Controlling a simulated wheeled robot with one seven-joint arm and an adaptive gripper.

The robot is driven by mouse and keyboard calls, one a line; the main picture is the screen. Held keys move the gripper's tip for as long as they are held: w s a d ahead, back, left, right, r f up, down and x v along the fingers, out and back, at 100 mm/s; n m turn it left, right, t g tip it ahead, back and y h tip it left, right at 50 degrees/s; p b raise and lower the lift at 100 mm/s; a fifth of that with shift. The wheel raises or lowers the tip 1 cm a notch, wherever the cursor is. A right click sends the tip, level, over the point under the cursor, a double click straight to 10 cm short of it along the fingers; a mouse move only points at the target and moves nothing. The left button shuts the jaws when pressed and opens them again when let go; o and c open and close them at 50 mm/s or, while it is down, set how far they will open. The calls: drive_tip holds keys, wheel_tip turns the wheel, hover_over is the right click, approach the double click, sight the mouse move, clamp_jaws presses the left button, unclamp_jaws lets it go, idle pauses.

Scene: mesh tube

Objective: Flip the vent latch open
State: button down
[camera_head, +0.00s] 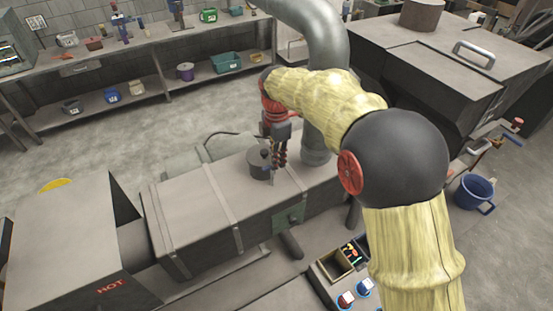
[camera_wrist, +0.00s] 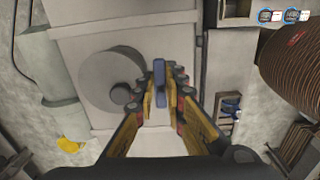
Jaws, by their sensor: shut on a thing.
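My gripper (camera_head: 275,165) reaches down onto the top of the long grey metal box (camera_head: 190,197), beside a round grey vent cap (camera_head: 257,167). In the wrist view my gripper's fingertips (camera_wrist: 161,88) are closed around a narrow blue-grey upright bar, which looks like the vent latch (camera_wrist: 159,72). The round cap, with a dark knob at its edge, lies just left of the fingers in the wrist view (camera_wrist: 100,72). The lower part of the latch is hidden between the fingers. In the head view the fingers hide most of the latch.
A thick grey duct (camera_head: 325,75) rises close behind my gripper. A box marked HOT (camera_head: 75,255) stands at the lower left. An open-topped bin (camera_head: 340,263) is in front, and a blue bucket (camera_head: 475,193) stands at the right. The floor behind is clear.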

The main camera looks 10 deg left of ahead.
drive_tip(key=shift+r+n, duration=0.1)
drive_tip(key=shift+n, duration=0.3)
drive_tip(key=shift+w, duration=0.1)
drive_tip(key=c, duration=1.8)
unclamp_jaws()
drive_tip(key=shift+c, duration=0.2)
wheel_tip(320, 180, up, 12)
